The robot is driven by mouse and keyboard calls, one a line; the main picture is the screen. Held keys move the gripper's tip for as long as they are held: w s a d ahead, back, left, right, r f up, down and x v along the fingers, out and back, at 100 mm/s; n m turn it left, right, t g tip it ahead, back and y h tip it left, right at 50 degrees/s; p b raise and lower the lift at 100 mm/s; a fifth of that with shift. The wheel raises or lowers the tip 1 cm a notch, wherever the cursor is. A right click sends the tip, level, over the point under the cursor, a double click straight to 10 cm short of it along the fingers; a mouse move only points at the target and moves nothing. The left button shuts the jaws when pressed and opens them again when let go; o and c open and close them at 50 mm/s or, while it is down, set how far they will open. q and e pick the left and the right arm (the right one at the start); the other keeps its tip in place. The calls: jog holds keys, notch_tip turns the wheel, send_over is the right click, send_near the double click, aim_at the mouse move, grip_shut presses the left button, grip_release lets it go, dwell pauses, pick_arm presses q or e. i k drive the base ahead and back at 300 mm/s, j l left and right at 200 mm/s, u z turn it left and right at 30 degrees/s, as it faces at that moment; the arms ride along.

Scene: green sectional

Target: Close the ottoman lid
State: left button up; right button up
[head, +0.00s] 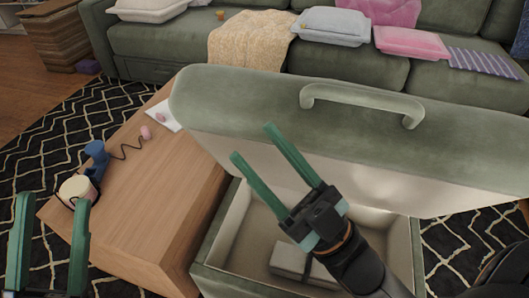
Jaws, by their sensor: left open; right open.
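The green ottoman stands open in the head view, its box (208,243) at the lower middle. Its lid (230,97) is raised and tilted, hinged away from the open interior. A green handle (360,98) is on the lid near its top edge. My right gripper (252,143) is open and empty, in front of the lid and above the box, below and left of the handle. I cannot tell whether it touches the lid. My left gripper (54,204) is open and empty at the lower left, by the wooden table. The ottoman's right side is partly hidden by my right arm.
A wooden table (160,195) with a blue object (97,152), a cream cylinder (77,190) and white paper stands left of the ottoman. A grey box (288,261) lies inside the ottoman. A green sofa (160,40) with a blanket and pillows is behind. A patterned rug covers the floor.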

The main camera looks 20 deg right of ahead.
aim_at(407, 154)
jog(key=k+l+z, duration=0.15)
jog(key=z, duration=0.25)
jog(key=k+l+z, duration=0.1)
jog(key=l+z, duration=0.15)
jog(key=z, duration=0.2)
